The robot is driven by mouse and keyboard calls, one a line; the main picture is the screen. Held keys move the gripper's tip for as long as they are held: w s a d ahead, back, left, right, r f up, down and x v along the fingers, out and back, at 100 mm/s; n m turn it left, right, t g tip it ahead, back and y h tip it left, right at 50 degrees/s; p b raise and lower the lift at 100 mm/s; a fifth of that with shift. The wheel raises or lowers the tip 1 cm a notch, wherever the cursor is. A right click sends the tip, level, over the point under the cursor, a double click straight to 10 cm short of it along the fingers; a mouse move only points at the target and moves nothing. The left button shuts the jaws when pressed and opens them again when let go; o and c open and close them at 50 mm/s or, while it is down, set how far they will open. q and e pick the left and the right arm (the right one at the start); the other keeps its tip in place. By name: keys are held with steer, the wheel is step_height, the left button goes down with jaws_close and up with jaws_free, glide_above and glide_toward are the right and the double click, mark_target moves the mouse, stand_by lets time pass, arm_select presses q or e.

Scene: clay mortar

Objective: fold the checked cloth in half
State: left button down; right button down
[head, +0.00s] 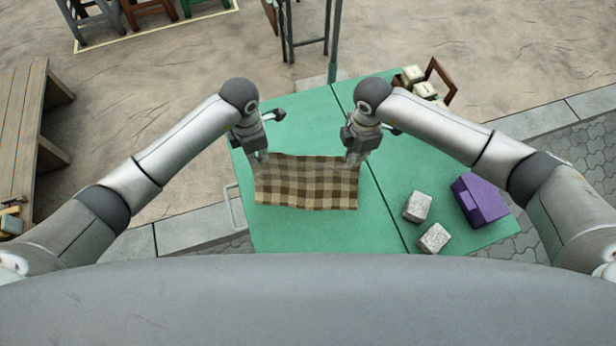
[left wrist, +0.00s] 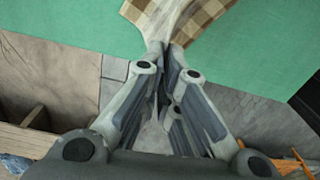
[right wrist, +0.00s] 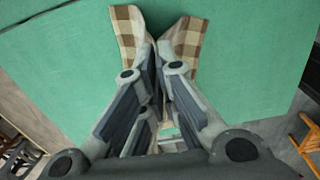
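The brown and cream checked cloth (head: 308,190) lies on the green table, with its far edge raised between my two grippers. My left gripper (head: 262,158) is at the cloth's far left corner. In the left wrist view its fingers (left wrist: 166,46) are closed together on the cloth (left wrist: 205,15). My right gripper (head: 355,157) is at the far right corner. In the right wrist view its fingers (right wrist: 157,44) are closed together, with cloth (right wrist: 186,42) gathered at the tips and spreading to both sides. The cloth's underside is hidden.
The green table (head: 300,232) has free room in front of the cloth. Two speckled blocks (head: 418,207) (head: 434,238) and a purple box (head: 480,199) stand at the right. Small pale boxes (head: 413,75) and a brown wooden frame (head: 441,80) are at the far right corner.

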step_height(320, 180, up, 10)
steer(key=p, duration=0.8)
steer(key=shift+d+f+p, duration=0.15)
steer(key=shift+f+p, duration=0.05)
steer(key=shift+p, duration=0.15)
